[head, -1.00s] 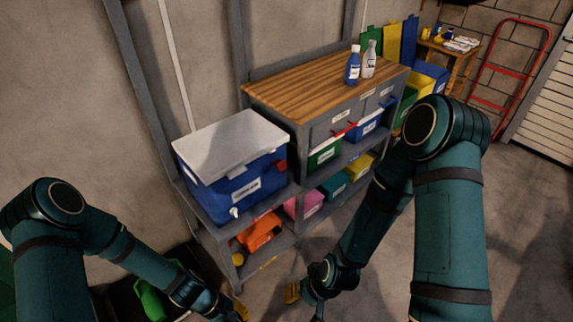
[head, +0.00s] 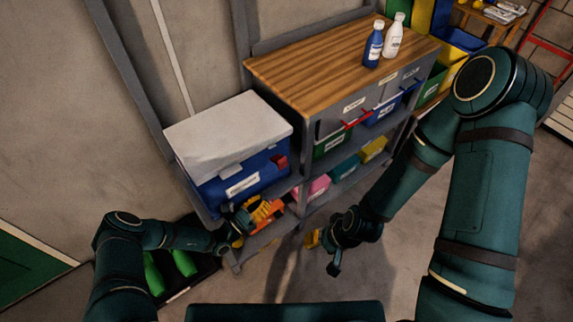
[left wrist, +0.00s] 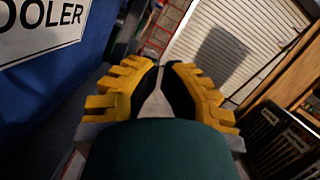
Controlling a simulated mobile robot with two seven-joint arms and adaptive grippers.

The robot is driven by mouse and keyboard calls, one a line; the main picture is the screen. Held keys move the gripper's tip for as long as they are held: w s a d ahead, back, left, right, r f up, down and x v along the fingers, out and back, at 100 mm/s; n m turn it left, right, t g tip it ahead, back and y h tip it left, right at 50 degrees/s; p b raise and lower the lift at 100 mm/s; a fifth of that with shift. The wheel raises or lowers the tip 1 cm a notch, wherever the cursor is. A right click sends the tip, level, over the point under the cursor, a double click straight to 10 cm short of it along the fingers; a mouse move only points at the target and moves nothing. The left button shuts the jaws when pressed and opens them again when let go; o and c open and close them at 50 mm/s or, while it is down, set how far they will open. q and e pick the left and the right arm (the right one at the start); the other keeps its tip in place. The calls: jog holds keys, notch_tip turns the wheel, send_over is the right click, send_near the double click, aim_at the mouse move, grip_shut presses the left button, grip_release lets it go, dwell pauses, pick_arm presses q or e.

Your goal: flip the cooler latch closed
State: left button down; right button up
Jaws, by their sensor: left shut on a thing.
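The blue cooler (head: 213,192) with a white lid (head: 230,135) stands on the shelf, its lid lying down on the body. Its red latch (head: 281,162) sits high near the right front corner; its exact position is too small to tell. My left gripper (head: 266,208) is in front of the cooler, below the latch and apart from it. In the left wrist view its yellow fingers (left wrist: 161,70) are nearly together; what they hold cannot be made out. The cooler's label (left wrist: 38,28) is left of them. My right gripper (head: 313,239) hangs lower right, its opening unclear.
A wooden-topped bench (head: 310,65) adjoins on the right, with a blue bottle (head: 373,46) and a white bottle (head: 393,38). Bins fill the shelves below. The floor in front is open.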

aim_at(278, 161)
pick_arm(q)
jog(key=shift+a, duration=0.1)
jog(key=w+d+r, duration=0.6)
jog(key=w, duration=0.1)
jog(key=shift+w+d, duration=0.25)
jog(key=shift+d, duration=0.1)
dwell(0.4)
